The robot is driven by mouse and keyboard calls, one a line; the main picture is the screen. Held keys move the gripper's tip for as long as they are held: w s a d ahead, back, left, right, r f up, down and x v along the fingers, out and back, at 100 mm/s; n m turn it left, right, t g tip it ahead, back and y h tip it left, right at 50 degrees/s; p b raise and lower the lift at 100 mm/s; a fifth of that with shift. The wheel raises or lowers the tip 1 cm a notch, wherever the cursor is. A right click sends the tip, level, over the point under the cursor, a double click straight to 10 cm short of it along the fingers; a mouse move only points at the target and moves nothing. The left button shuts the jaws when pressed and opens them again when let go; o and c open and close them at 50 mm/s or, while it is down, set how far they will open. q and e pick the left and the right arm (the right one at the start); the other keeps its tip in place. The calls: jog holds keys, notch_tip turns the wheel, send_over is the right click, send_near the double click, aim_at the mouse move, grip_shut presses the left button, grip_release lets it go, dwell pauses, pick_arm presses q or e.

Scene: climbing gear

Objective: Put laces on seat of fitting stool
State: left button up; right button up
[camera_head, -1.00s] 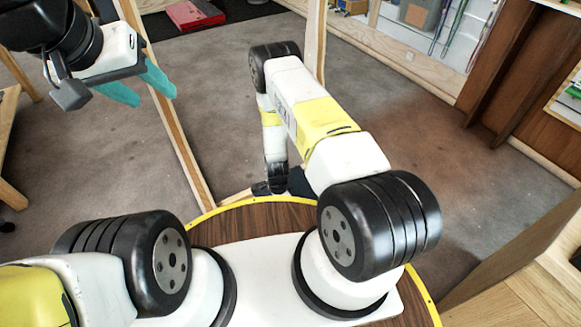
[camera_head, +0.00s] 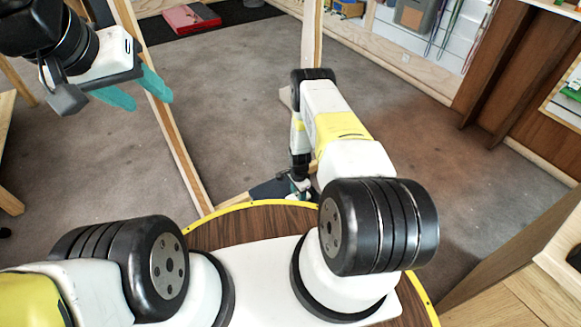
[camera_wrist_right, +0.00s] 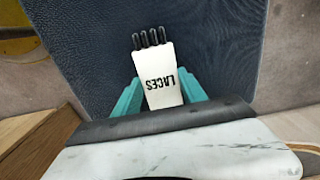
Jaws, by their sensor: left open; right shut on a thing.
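The laces (camera_wrist_right: 160,75) are a white tapered pack printed LACES with several dark tips at one end. My right gripper (camera_wrist_right: 161,93) is shut on the pack, a teal finger on each side. Behind the pack is a broad dark blue surface (camera_wrist_right: 225,50) that looks like the seat of the fitting stool. Part of this seat (camera_head: 268,190) shows in the head view, just beyond my base's rim. I cannot tell whether the pack touches it. The head view mostly hides my right gripper behind its own arm. My left gripper (camera_head: 140,91) is open and empty at upper left.
Wooden posts (camera_head: 172,130) rise at left and centre. A red tray (camera_head: 190,18) lies on a dark mat at the back. Wooden furniture stands at left and right (camera_head: 520,270). The grey carpet (camera_head: 235,100) between the posts is clear.

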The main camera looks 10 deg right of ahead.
jog(key=shift+f, duration=0.15)
jog(key=o, duration=1.3)
